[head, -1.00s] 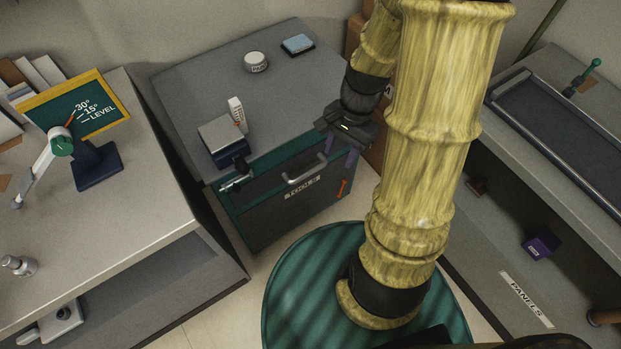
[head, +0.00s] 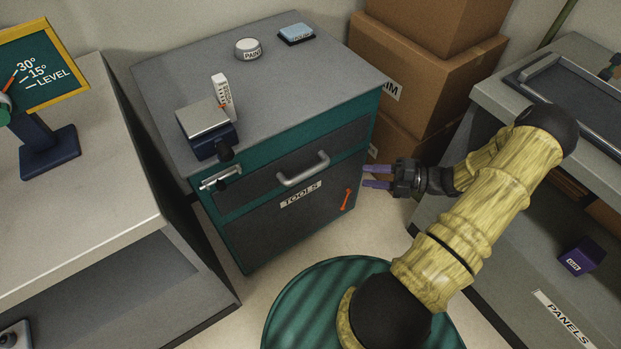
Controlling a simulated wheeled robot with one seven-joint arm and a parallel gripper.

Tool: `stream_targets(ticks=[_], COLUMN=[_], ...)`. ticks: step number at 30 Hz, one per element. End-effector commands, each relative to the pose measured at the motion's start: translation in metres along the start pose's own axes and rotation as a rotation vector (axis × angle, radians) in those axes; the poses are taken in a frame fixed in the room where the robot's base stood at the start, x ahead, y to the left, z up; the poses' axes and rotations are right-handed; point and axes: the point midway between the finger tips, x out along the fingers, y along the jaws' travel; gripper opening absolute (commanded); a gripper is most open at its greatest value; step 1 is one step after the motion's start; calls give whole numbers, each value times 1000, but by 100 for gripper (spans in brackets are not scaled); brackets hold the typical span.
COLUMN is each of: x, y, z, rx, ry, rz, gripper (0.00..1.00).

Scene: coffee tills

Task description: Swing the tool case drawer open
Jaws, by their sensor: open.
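The tool case (head: 362,128) is a teal and grey cabinet in the middle of the head view. Its dark front, labelled TOOLS (head: 300,194), carries a silver bar handle (head: 303,170). The drawer front looks closed, flush with the case. My gripper (head: 378,176) is to the right of the case front, its purple fingers apart and pointing left. It is empty and clear of the handle.
Cardboard boxes (head: 425,75) stand behind right. Benches flank both sides. Some floor is free before the case.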

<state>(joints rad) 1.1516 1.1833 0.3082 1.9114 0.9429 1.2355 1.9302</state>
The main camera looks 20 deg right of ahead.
Motion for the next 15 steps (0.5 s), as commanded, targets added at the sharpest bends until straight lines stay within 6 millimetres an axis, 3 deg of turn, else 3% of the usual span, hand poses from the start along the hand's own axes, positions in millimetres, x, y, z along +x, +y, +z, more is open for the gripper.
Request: stream_targets(ticks=[10,15], x=[2,16], y=[1,0], z=[0,0], rx=[0,0], ry=[1,2], rz=[-2,-1], gripper=[41,41])
